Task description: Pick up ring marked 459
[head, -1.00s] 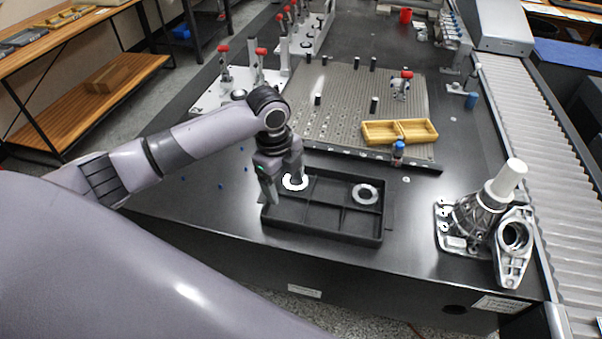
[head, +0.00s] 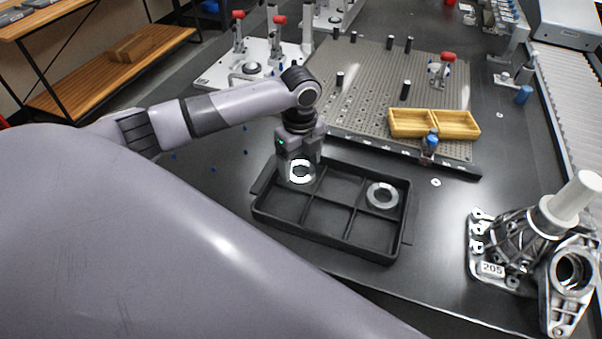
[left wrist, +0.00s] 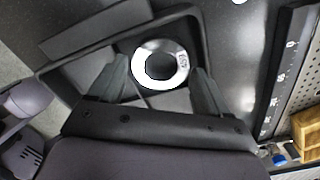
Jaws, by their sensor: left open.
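A pale ring (head: 292,172) lies in the back left compartment of the black divided tray (head: 330,238). In the left wrist view the same ring (left wrist: 142,66) shows a dark centre and a printed mark that looks like 459. My left gripper (head: 299,163) points down over this compartment. In the left wrist view its open fingers (left wrist: 158,72) stand on either side of the ring, with nothing held; whether they touch it I cannot tell. A second, metallic ring (head: 371,196) lies in the back right compartment, its mark unreadable. My right gripper is not in view.
A perforated plate (head: 375,90) behind the tray carries several pegs and a yellow two-part bin (head: 434,123). A blue-capped part (head: 430,145) stands by its front edge. A metal casting (head: 520,240) stands at the right, beside the roller conveyor (head: 570,80).

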